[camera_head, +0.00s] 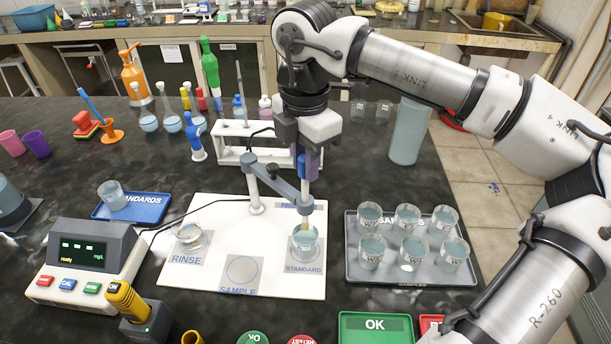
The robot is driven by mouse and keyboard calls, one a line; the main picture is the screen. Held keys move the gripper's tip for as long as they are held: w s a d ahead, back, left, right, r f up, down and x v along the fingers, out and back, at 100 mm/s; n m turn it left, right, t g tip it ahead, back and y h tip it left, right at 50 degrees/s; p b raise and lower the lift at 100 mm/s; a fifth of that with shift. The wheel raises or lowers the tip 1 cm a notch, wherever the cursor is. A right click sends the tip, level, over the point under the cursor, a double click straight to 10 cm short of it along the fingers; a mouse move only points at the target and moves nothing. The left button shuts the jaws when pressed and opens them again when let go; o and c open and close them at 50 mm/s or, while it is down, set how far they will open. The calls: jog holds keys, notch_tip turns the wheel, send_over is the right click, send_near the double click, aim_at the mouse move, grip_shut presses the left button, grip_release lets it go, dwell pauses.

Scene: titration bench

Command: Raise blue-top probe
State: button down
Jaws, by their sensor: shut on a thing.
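My gripper (310,150) is at the middle of the bench, pointing down and shut on the blue-purple top of the probe (313,165). The fingers hide part of that top. The probe's shaft runs down from it, beside the end of the grey jointed holder arm (274,178), towards the beaker (305,243) on the STANDARD spot of the white board (212,272). I cannot tell clearly whether the tip is inside the beaker's liquid. The holder arm comes from a post (254,195) on the board.
A grey tray (352,268) with several sample cups stands right of the board. A small dish (190,236) sits on RINSE; SAMPLE is empty. The meter (86,262) stands left, its cable crossing to the post. A white rack (238,156) stands behind. A tall beaker (409,132) stands back right.

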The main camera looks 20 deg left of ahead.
jog(key=shift+w+r, duration=0.1)
jog(key=shift+r, duration=0.8)
jog(key=c, duration=1.2)
grip_release()
jog(key=shift+r, duration=0.1)
jog(key=shift+c, duration=0.2)
notch_tip(320, 180, up, 14)
jog(key=b, duration=0.2)
jog(key=shift+f, duration=0.25)
